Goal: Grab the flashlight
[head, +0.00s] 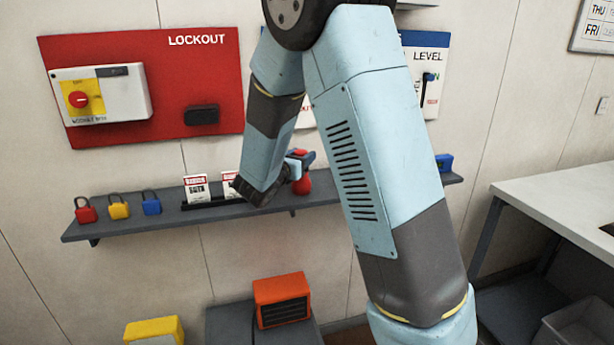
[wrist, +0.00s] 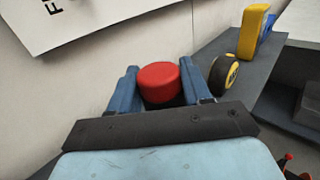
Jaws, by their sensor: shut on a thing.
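A red flashlight (head: 301,185) stands upright at the shelf, right of the sign holders in the head view. My gripper (head: 300,160) has its blue fingers around its middle, with red showing above and below them. In the wrist view the flashlight's round red end (wrist: 158,80) sits between the two blue fingers of my gripper (wrist: 160,90), which is shut on it. The rest of its body is hidden there. I cannot tell whether its base touches the shelf.
The grey shelf (head: 110,229) carries red (head: 86,213), yellow (head: 118,209) and blue (head: 151,205) padlocks at left. A black-and-yellow round item (wrist: 224,74) and a yellow item (wrist: 251,32) are right of my gripper. A red lockout board (head: 215,65) hangs behind.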

